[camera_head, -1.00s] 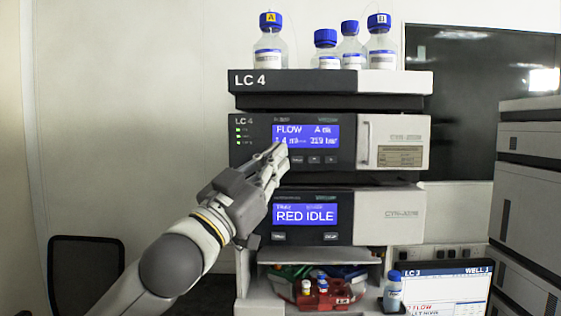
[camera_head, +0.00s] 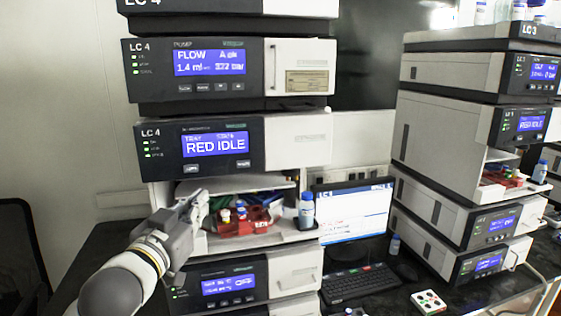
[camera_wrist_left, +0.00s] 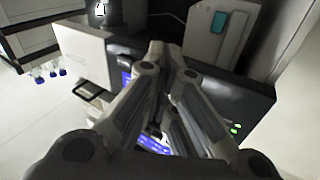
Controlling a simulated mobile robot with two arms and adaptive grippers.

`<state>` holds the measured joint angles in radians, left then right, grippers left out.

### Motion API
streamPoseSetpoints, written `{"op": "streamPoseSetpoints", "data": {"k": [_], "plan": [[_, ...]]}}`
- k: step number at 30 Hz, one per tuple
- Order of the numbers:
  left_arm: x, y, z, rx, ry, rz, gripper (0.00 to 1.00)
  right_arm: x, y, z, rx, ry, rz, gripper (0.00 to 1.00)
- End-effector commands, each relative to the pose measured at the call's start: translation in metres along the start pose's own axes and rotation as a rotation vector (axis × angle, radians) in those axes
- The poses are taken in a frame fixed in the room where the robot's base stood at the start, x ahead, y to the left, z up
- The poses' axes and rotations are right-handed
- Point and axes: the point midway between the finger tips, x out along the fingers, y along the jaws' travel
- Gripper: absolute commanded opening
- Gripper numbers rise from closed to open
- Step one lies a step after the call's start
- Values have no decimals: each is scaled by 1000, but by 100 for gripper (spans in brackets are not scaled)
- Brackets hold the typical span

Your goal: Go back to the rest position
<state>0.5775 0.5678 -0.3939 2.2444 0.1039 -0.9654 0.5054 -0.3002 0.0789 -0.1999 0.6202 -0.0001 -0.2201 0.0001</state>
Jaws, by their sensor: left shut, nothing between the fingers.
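My left gripper (camera_head: 190,207) comes in from the lower left in the head view. It is shut and empty, in front of the left side of the open tray bay of the LC 4 stack. In the left wrist view its fingers (camera_wrist_left: 168,62) are together in front of a dark panel with blue screens. The LC 4 pump module (camera_head: 150,70) shows FLOW, and the module below it (camera_head: 290,142) shows RED IDLE. My right gripper is not in view.
A red tray (camera_head: 240,228) with small vials sits in the bay, with a blue-capped bottle (camera_head: 306,213) at its right. A monitor (camera_head: 350,212) and keyboard (camera_head: 360,284) stand on the dark bench. A second stack (camera_head: 445,135) stands at the right. A chair (camera_head: 18,250) is at the left.

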Motion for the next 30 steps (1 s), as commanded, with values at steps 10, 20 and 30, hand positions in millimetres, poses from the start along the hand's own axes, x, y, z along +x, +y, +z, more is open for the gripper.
{"op": "streamPoseSetpoints", "data": {"k": [10, 20, 30], "plan": [[-78, 29, 196, -51, -480, -33, 0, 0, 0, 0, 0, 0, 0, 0], [-218, 60, 330, -84, -952, -27, 0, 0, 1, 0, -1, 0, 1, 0], [-345, 84, 384, -111, -1301, 4, 0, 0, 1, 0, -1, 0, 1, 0]]}}
